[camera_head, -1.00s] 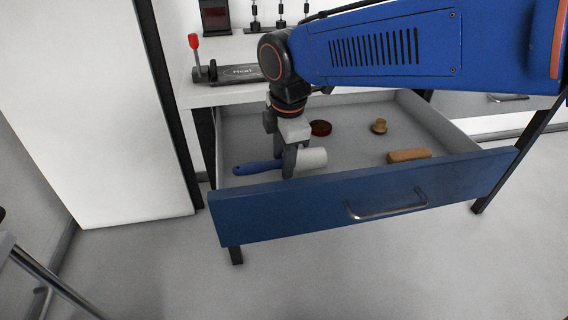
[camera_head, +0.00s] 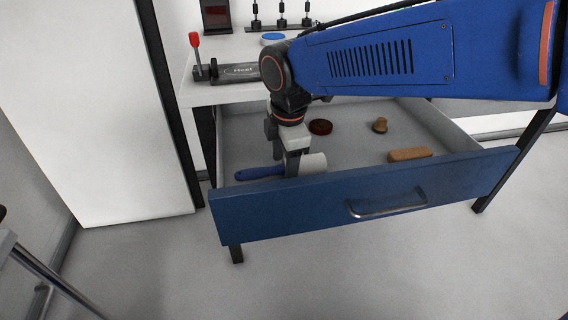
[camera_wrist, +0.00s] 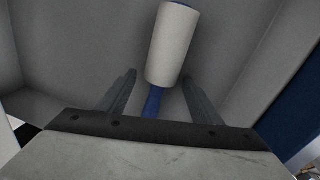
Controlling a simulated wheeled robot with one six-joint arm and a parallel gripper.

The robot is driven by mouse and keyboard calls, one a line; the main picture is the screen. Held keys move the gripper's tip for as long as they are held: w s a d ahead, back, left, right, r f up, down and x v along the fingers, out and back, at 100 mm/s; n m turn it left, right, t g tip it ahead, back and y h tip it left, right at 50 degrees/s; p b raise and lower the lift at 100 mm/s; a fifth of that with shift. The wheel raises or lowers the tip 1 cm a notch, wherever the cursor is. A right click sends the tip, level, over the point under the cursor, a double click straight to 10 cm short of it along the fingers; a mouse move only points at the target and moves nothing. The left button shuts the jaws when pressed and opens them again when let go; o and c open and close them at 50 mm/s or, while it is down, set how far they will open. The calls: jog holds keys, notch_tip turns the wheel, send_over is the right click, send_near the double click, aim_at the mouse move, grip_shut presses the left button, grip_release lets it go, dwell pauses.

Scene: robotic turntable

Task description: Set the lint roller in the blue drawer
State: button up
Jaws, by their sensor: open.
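The lint roller has a white cylinder (camera_head: 313,163) and a blue handle (camera_head: 259,171). It lies inside the open blue drawer (camera_head: 290,207), near its front left. In the wrist view the roller (camera_wrist: 173,45) lies on the grey drawer floor, with its handle between the fingers and running under the gripper body. My gripper (camera_head: 286,165) is down inside the drawer over the lint roller. In the wrist view its two fingers (camera_wrist: 158,92) stand apart, one on each side of the handle. The front panel hides part of the roller's lower side.
The white tabletop (camera_head: 215,93) above carries a black device (camera_head: 240,72). The drawer's middle floor is clear.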

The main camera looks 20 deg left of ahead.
notch_tip(320, 180, up, 12)
jog(key=s+d, duration=0.1)
jog(key=shift+s+d, duration=0.15)
jog(key=shift+s, duration=0.1)
dwell(0.5)
